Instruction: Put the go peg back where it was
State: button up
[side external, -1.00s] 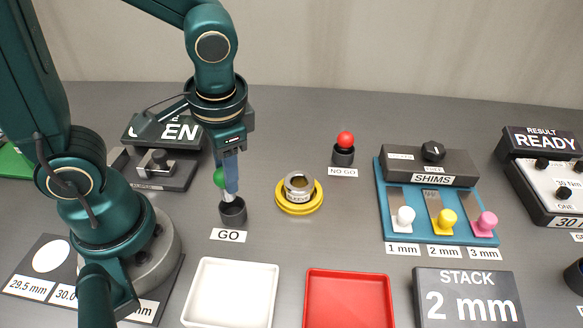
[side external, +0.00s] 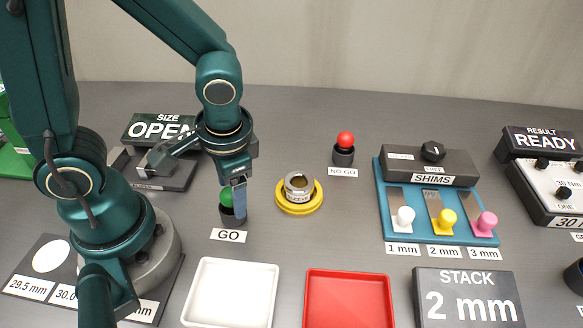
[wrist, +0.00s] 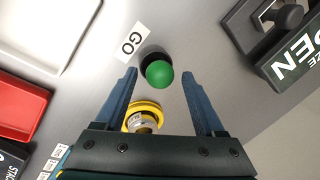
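The go peg shows as a green ball knob (side external: 226,197) low in the dark GO holder (side external: 233,215). Its shaft is hidden. In the wrist view the green knob (wrist: 159,74) lies between my two blue fingertips, with a gap on each side. My gripper (wrist: 160,76) is open. In the side view my gripper (side external: 239,203) points down at the holder, and one finger covers part of the knob and holder.
A yellow ring base with a metal collar (side external: 299,191) stands just right of the GO holder. The red-knobbed NO GO peg (side external: 345,141) stands behind it. A white tray (side external: 232,262) and a red tray (side external: 347,271) lie in front.

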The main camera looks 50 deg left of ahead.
aim_at(227, 204)
notch_tip(227, 204, up, 11)
jog(key=s+n+t+h, duration=0.1)
jog(key=t+h, duration=0.1)
jog(key=t, duration=0.3)
jog(key=shift+s+d+r+n+h, duration=0.2)
jog(key=shift+s+d+n+h, duration=0.1)
jog(key=shift+d+n, duration=0.1)
dwell(0.5)
